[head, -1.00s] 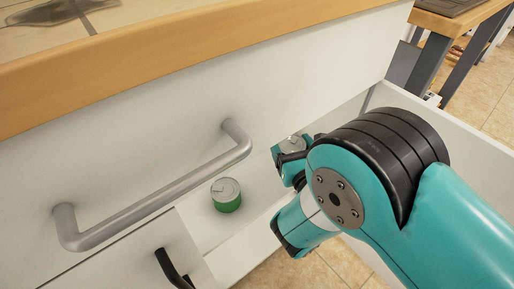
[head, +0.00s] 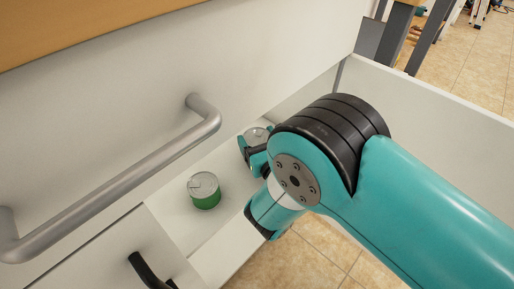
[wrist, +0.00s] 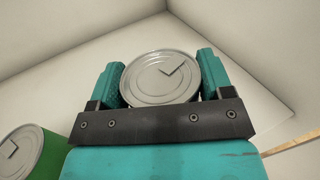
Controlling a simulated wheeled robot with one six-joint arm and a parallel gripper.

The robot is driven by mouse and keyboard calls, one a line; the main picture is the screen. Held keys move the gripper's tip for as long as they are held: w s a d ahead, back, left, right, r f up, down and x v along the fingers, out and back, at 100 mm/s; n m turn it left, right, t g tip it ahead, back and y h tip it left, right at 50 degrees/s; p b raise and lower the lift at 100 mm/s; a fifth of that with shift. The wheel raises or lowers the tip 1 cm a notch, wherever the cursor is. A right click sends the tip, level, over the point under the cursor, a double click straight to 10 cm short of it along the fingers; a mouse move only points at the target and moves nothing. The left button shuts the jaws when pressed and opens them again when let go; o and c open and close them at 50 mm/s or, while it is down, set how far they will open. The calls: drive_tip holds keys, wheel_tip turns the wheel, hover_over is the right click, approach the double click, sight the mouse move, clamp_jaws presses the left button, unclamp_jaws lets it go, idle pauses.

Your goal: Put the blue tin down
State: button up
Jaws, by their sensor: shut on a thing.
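My gripper (head: 254,147) is shut on a tin with a silver lid (head: 257,134), reaching down inside an open white drawer. In the wrist view the tin's round lid (wrist: 158,80) sits between the two teal fingers (wrist: 161,72). The tin's side is almost wholly hidden, so its colour does not show clearly, and I cannot tell whether its base touches the drawer floor. A green tin (head: 206,199) with a silver lid stands upright on the drawer floor, to the left of my gripper and apart from it; it also shows in the wrist view (wrist: 38,155).
The drawer's white far wall (head: 440,105) and the white cabinet front bound the space. A long grey bar handle (head: 120,185) sticks out at the left, and a black handle (head: 150,270) is below it. Bare drawer floor (head: 178,218) shows around the green tin.

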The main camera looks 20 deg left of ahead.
wheel_tip(320, 180, down, 2)
drive_tip(key=shift+f+b, duration=0.1)
drive_tip(key=shift+b, duration=0.45)
drive_tip(key=shift+w+a+f, duration=0.1)
drive_tip(key=shift+a+f, duration=0.05)
drive_tip(key=shift+a, duration=0.1)
drive_tip(key=o, duration=1.1)
